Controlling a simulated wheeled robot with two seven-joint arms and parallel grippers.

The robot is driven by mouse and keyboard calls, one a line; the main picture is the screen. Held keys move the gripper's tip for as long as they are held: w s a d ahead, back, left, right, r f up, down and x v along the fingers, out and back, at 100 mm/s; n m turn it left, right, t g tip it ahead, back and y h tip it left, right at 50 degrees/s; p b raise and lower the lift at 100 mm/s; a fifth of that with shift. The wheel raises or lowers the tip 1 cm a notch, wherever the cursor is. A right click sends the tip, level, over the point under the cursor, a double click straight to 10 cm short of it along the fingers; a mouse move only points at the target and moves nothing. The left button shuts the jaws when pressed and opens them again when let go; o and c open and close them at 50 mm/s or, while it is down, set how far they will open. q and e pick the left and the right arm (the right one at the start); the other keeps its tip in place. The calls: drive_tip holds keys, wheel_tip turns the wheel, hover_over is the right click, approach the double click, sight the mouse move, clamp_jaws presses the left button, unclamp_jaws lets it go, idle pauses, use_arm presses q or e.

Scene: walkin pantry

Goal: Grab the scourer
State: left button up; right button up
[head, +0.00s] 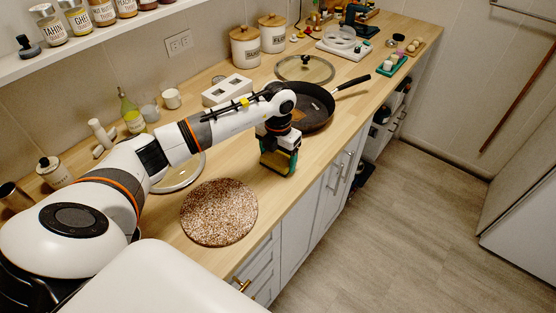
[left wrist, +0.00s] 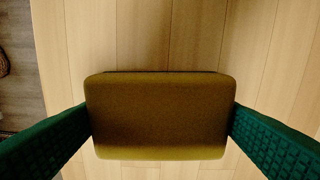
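The scourer (left wrist: 158,115) is an olive-yellow block with rounded corners, in the middle of the left wrist view. The two green ribbed fingers of my left gripper (left wrist: 160,122) touch its left and right sides, so the gripper is shut on it. In the head view my left gripper (head: 279,163) points down at the front edge of the wooden counter, and the scourer is mostly hidden between its fingers. I cannot tell whether the scourer rests on the counter or is just above it. My right gripper is not in view.
A round speckled board (head: 219,212) lies left of the gripper on the counter (head: 245,165). A frying pan (head: 316,112) is just behind it. A white plate (head: 185,178) lies partly under my arm. White canisters (head: 245,47) stand at the back. Open floor (head: 410,230) lies right.

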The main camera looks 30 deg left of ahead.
sight(278, 157)
use_arm(q)
drive_tip(key=shift+c, duration=0.4)
drive_tip(key=shift+r, duration=0.25)
wheel_tip(278, 157, up, 9)
drive_tip(key=shift+f+b, duration=0.2)
drive_tip(key=shift+b, duration=0.95)
drive_tip(key=shift+r, duration=0.5)
